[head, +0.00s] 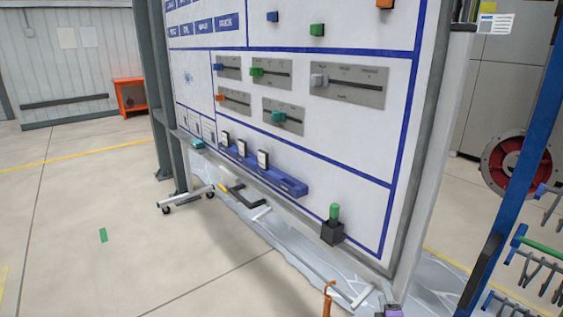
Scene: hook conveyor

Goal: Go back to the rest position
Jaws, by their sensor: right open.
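Of my right gripper (393,311), only what looks like a small dark and pale purple tip shows at the bottom edge, right of centre. Most of it is cut off by the frame. It appears empty, with nothing seen between its fingers. It is below the lower right corner of the white panel (345,160) and apart from it. My left gripper is not in the head view.
The panel carries several sliders, a blue rail (250,170) and a green-topped black block (332,230). An orange hook (328,299) shows near the bottom. A blue rack post (524,160) with hooks stands right. Floor (90,230) at left is mostly clear.

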